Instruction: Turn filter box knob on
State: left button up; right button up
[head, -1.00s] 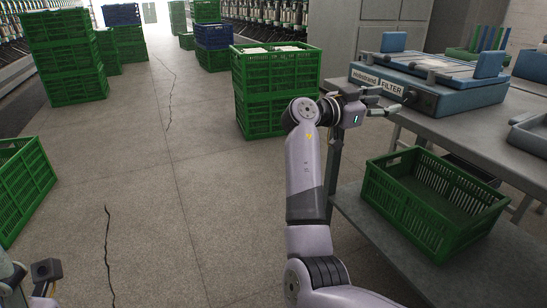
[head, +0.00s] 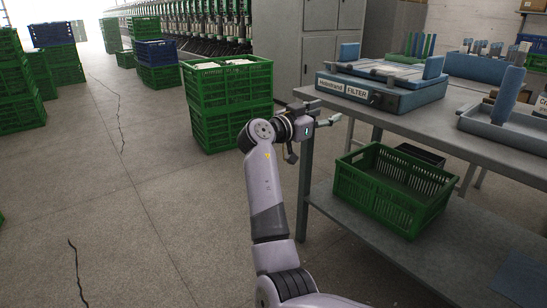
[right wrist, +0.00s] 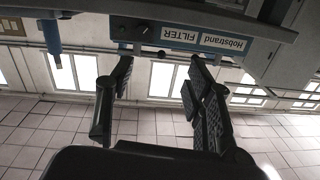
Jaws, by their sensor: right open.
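The blue-grey filter box (head: 400,97) stands on the grey table, with a label reading "Hobstrand FILTER" on its front. A small dark knob (head: 374,98) sits on the front to the right of the label. In the right wrist view the box front is upside down along the top, with the dark knob (right wrist: 143,31) beside the label. My right gripper (head: 326,119) is open and empty, in front of and below the box's left end in the head view. Its spread fingers (right wrist: 158,75) are apart from the knob. My left gripper is out of view.
The grey table (head: 440,125) has a lower shelf with an empty green crate (head: 385,205). A grey tray (head: 500,128) sits right of the box. Stacked green crates (head: 232,125) stand left of the table.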

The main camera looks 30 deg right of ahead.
jog(key=w+a+f+n+t+y+p, duration=0.3)
jog(key=w+f+n+p, duration=0.1)
jog(key=f+n+p, duration=0.1)
jog(key=w+a+f+n+t+y+p, duration=0.2)
jog(key=w+a+f+n+p, duration=0.2)
jog(key=f, duration=0.6)
jog(key=n+p, duration=0.2)
jog(key=p, duration=0.1)
jog(key=shift+w+a+f+t+y, duration=0.2)
jog(key=shift+w+a+t+y, duration=0.1)
jog(key=shift+t+y, duration=0.1)
